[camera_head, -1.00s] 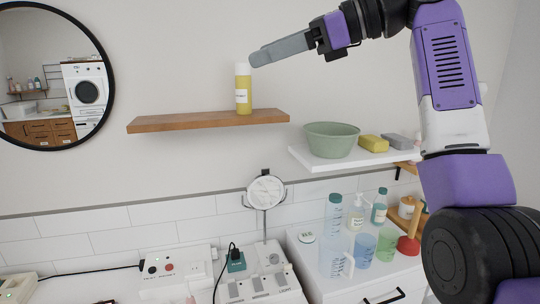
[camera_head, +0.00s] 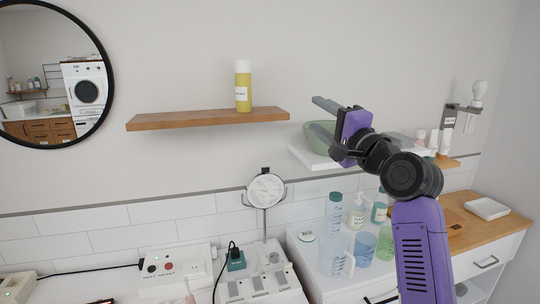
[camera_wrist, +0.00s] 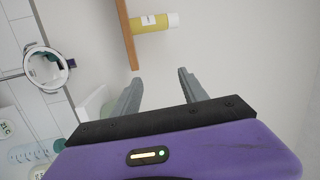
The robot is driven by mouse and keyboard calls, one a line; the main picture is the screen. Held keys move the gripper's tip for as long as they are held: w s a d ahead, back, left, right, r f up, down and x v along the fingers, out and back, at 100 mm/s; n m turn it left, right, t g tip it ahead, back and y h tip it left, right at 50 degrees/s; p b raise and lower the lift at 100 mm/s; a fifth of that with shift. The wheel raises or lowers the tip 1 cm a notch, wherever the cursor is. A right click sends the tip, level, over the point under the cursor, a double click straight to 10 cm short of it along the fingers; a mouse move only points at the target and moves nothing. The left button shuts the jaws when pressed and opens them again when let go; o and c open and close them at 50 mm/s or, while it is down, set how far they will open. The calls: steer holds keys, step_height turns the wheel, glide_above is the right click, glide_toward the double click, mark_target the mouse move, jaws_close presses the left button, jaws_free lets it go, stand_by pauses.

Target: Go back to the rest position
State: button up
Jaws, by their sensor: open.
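My gripper (camera_head: 328,128) is in front of the white shelf and the green bowl, to the right of the wooden shelf. In the wrist view my gripper (camera_wrist: 160,85) shows its two grey fingers apart with nothing between them. A yellow bottle with a white cap (camera_head: 243,88) stands upright on the wooden shelf (camera_head: 180,121), apart from my gripper. The bottle also shows in the wrist view (camera_wrist: 152,23), beyond the fingers. My arm hides most of the green bowl (camera_head: 316,135).
The white shelf (camera_head: 304,156) lies just behind my gripper. Below stand a round mirror on a stand (camera_head: 266,190), a tall clear bottle (camera_head: 332,235), a blue cup (camera_head: 364,246) and a green cup (camera_head: 386,243) on a white cabinet. The wall above the wooden shelf is clear.

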steer(key=s+d+f+n+t+h, duration=0.1)
steer(key=s+d+f+n+h, duration=0.15)
steer(key=s+f, duration=0.5)
steer(key=s+d+f+n+t+h+b, duration=0.1)
steer(key=s+d+f+h, duration=0.2)
steer(key=f, duration=0.7)
steer(key=s+d+f+n+t+h, duration=0.1)
steer(key=s+d+f+h, duration=0.1)
steer(key=s+f, duration=0.55)
steer(key=s+f+n+g, duration=0.2)
steer(key=s+f, duration=0.3)
steer(key=s, duration=0.9)
steer(key=s+f+n+g+h+b, duration=0.1)
steer(key=s+f, duration=0.5)
steer(key=s, duration=0.7)
steer(key=s+d+f+n+g+b, duration=0.1)
steer(key=s+f+n+g, duration=0.2)
steer(key=s, duration=1.1)
step_height(320, 180, down, 3)
steer(key=shift+s+r+n, duration=0.1)
steer(key=shift+s+n, duration=0.25)
steer(key=shift+n, duration=0.3)
